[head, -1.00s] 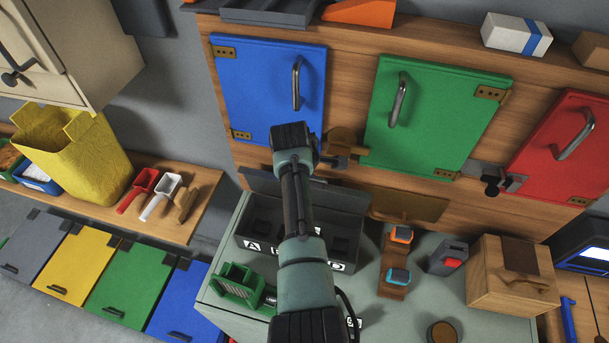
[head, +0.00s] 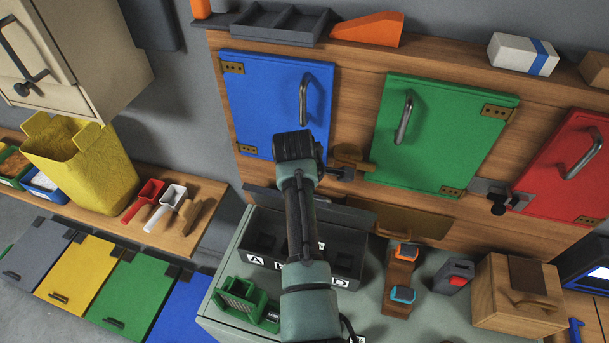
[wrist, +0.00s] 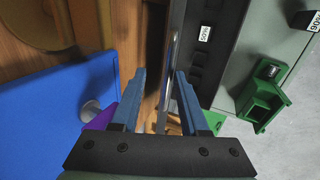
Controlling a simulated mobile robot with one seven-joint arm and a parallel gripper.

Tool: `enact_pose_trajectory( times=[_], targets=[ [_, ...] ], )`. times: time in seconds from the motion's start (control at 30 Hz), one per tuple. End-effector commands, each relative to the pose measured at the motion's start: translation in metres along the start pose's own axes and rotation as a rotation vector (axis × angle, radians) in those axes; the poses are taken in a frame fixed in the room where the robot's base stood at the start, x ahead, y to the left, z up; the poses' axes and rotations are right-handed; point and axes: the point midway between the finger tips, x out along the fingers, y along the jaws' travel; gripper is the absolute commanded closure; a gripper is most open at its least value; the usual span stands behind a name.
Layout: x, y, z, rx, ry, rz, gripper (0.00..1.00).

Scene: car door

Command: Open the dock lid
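The dark grey dock (head: 345,258), a long box with lettered white labels, stands on the grey-green cabinet; my arm covers its middle. A dark lid panel (head: 345,214) stands raised along its back edge. In the wrist view, my gripper (wrist: 158,88) has its two blue fingers apart, with a thin upright grey edge (wrist: 170,65) between them, which looks like the lid's edge. Gaps show on both sides; contact is not clear. In the head view, the fingers are hidden behind my wrist.
Blue (head: 270,105), green (head: 435,135) and red (head: 565,165) doors with handles are on the wooden wall behind. A green holder (head: 240,300) sits left of my arm.

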Motion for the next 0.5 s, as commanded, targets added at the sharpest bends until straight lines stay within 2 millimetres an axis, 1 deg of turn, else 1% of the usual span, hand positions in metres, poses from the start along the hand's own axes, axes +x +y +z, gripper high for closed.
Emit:
enact_pose_trajectory(
  times=[0.3, 0.5],
  targets=[
    [-0.054, 0.000, 0.000, -0.001, 0.001, 0.005, 0.56],
    [-0.085, 0.001, -0.001, -0.001, 0.001, 0.004, 0.56]
  ],
)
